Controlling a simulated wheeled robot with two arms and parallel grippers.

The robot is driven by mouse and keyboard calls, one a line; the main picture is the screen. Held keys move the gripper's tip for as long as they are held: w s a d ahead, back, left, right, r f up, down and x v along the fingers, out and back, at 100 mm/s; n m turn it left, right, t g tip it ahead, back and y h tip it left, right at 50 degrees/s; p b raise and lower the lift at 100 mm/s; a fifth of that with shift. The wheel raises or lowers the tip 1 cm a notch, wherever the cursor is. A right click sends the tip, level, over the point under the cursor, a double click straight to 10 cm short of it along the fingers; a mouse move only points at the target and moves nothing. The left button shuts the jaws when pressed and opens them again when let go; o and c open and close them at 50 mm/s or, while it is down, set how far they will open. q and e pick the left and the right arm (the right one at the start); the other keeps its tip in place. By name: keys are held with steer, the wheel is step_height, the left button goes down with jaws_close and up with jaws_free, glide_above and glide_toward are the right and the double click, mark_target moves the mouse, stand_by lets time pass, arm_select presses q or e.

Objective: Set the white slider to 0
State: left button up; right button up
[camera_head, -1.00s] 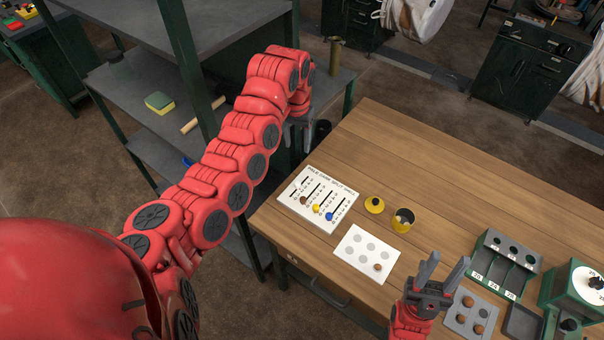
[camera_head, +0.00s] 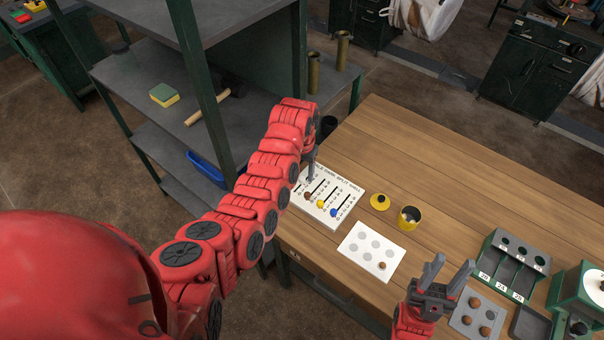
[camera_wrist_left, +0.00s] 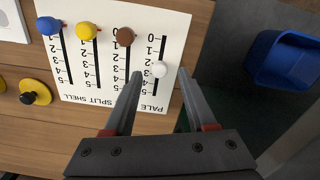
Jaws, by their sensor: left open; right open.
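The white slider knob (camera_wrist_left: 159,69) sits partway along its slot on the white slider panel (camera_wrist_left: 85,112), below the 0 and 1 marks in the left wrist view. My left gripper (camera_wrist_left: 161,73) is open, with its two fingertips on either side of the white knob; I cannot tell whether they touch it. In the head view the left gripper (camera_head: 311,170) is over the panel's (camera_head: 350,190) left end and largely hides the white slider. My right gripper (camera_head: 453,263) is open and empty above the table front.
Brown (camera_wrist_left: 125,37), yellow (camera_wrist_left: 87,30) and blue (camera_wrist_left: 48,26) knobs stand beside the white one. A shelf (camera_head: 240,110) stands left of the table.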

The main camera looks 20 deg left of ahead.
arm_select(q)
steer(key=shift+f, duration=0.75)
jaws_close()
stand_by(1.0)
